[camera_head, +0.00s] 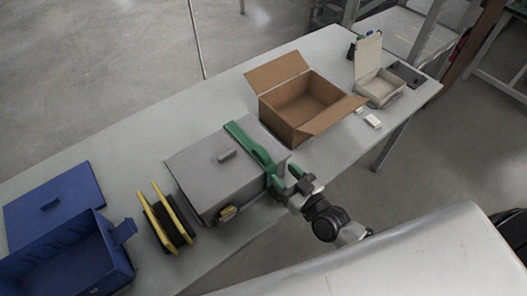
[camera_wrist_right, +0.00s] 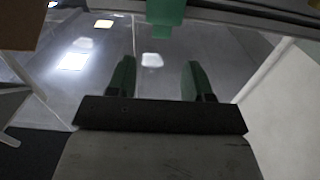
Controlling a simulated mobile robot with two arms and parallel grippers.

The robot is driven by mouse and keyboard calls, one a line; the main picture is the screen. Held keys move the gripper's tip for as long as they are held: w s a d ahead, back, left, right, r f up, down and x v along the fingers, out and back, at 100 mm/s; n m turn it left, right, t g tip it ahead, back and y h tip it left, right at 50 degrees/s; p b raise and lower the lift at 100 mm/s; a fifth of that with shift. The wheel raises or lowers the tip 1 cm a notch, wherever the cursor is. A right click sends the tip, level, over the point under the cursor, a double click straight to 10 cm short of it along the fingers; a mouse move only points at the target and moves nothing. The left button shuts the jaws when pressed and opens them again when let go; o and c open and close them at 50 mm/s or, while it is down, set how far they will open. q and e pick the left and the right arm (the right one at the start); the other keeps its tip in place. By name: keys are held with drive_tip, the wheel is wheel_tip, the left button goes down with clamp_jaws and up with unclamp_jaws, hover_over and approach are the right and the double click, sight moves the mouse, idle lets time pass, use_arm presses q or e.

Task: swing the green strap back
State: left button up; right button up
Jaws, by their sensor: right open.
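The green strap (camera_head: 255,150) lies across the lid of the grey box (camera_head: 200,170), near its right end. Its near end reaches the box's front edge. In the right wrist view a green piece that looks like the strap's end (camera_wrist_right: 165,12) shows at the top, ahead of my fingers and roughly between their lines. My right gripper (camera_head: 293,183) is at the box's front right corner, close to the strap's near end. In the wrist view the two green fingers (camera_wrist_right: 157,78) are apart, with nothing between them. Contact with the strap cannot be told. My left gripper is not in view.
An open cardboard box (camera_head: 295,105) stands right of the grey box, its flaps spread. A small open white box (camera_head: 378,88) is farther right. Yellow-black items (camera_head: 168,222) and an open blue case (camera_head: 70,262) lie left. The table behind the grey box is clear.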

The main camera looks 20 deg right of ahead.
sight(267, 157)
drive_tip(key=p+x, duration=0.1)
drive_tip(key=x, duration=0.8)
drive_tip(key=shift+w, duration=0.15)
drive_tip(key=shift+c, duration=0.3)
clamp_jaws()
